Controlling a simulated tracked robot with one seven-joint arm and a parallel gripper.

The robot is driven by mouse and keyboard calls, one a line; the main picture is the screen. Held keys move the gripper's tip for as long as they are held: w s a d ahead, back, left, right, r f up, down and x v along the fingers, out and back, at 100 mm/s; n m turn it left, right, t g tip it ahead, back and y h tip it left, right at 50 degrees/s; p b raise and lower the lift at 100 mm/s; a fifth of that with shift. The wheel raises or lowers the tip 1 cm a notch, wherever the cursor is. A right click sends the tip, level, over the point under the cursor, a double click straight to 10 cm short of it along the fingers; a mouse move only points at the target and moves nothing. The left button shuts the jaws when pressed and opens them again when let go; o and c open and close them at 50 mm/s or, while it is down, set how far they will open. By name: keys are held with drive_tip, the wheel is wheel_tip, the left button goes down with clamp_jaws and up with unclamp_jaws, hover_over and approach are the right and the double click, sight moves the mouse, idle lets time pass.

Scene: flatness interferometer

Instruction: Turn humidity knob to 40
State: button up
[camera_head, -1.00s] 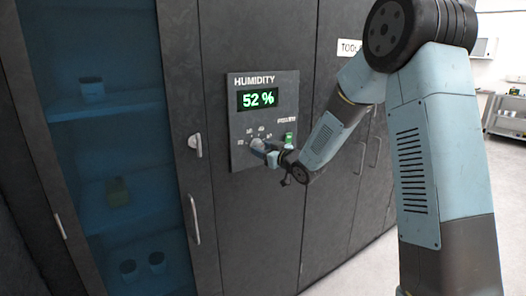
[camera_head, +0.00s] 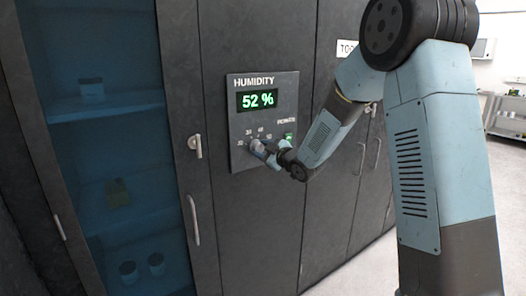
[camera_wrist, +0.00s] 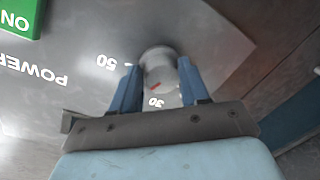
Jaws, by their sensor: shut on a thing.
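The humidity panel (camera_head: 240,120) is set in the dark cabinet front, and its green display (camera_head: 257,100) reads 52 %. The humidity knob (camera_head: 257,148) is on the lower part of the panel, with scale numbers around it. In the wrist view the pale round knob (camera_wrist: 159,66) sits between the two blue fingers of my gripper (camera_wrist: 155,88), which is shut on it. A red mark shows on the knob, near the printed 30; a 50 is printed to its left. In the head view my gripper (camera_head: 268,153) partly hides the knob.
A green power switch (camera_head: 288,138) is right of the knob; its green ON face (camera_wrist: 18,16) shows in the wrist view. A glass-door cabinet (camera_head: 110,150) with a handle (camera_head: 193,220) stands left of the panel. A door latch (camera_head: 195,146) sticks out nearby.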

drive_tip(key=shift+s+a, duration=0.15)
drive_tip(key=shift+a, duration=0.15)
drive_tip(key=o, duration=1)
drive_tip(key=shift+d, duration=0.1)
drive_tip(key=shift+s+d, duration=0.3)
drive_tip(key=shift+d, duration=0.2)
drive_tip(key=v, duration=1.2)
drive_tip(key=shift+s+d, duration=0.1)
drive_tip(key=shift+s, duration=0.15)
